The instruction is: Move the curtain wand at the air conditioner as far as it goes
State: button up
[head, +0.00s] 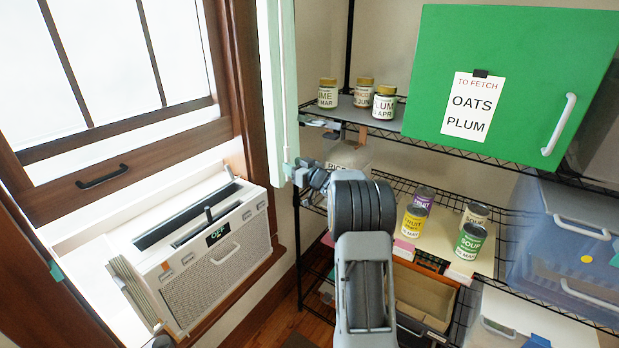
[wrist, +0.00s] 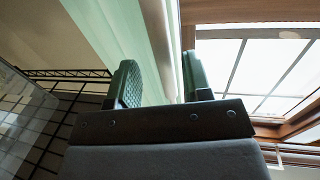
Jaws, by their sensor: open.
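The pale green curtain (head: 281,75) hangs gathered at the right side of the window, beside the air conditioner (head: 215,250). Its lower end is close to my gripper (head: 296,172). In the wrist view the curtain (wrist: 108,35) rises behind and above my gripper (wrist: 162,85), whose two dark green fingers stand apart. A pale upright strip shows between the fingers. I cannot tell whether it is the curtain wand or a curtain edge, nor whether a finger touches it. The air conditioner sits in the window with a lit display on its top front.
A wire shelf (head: 400,138) with jars and a green cabinet door (head: 500,75) stands right of my gripper. The wooden window frame (head: 240,90) is close on the left.

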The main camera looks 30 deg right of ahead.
jog(key=b+v, duration=0.2)
jog(key=v, duration=0.7)
jog(key=shift+s, duration=0.1)
